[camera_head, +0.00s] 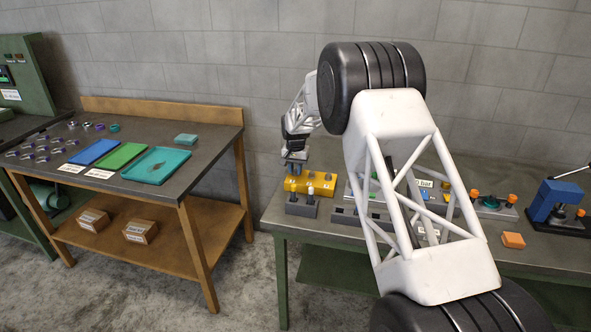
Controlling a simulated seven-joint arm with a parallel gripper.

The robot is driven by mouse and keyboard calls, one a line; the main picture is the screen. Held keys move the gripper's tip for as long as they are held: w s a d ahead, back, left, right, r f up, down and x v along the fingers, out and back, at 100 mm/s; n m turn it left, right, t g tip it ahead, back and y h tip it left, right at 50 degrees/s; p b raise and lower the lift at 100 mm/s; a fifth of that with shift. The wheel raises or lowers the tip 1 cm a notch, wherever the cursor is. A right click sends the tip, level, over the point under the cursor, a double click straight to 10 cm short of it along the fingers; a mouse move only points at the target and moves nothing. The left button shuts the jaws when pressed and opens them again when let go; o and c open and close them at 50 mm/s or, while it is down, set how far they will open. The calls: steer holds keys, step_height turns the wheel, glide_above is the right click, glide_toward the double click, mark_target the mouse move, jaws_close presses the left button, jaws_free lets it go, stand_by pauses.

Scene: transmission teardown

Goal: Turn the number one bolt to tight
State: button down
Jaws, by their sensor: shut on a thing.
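My gripper (296,164) points down over the left end of a yellow block (325,183) on the right-hand bench. It is shut on a small part there, which looks like a bolt standing at the block's left end. The fingers hide most of it. Any number on it, and how far it is turned in, are too small to tell.
A dark grey holder (301,209) with upright pegs stands just in front of the yellow block. My arm hides much of the bench (340,236). An orange block (513,240) and a blue press (555,202) are at the right. The left table (165,187) holds trays and small rings.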

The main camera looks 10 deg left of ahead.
mark_target(296, 170)
stand_by(0.3)
steer(key=c, duration=1)
jaws_free()
steer(key=shift+o, duration=0.2)
steer(key=shift+r, duration=0.1)
steer(key=shift+r, duration=3.8)
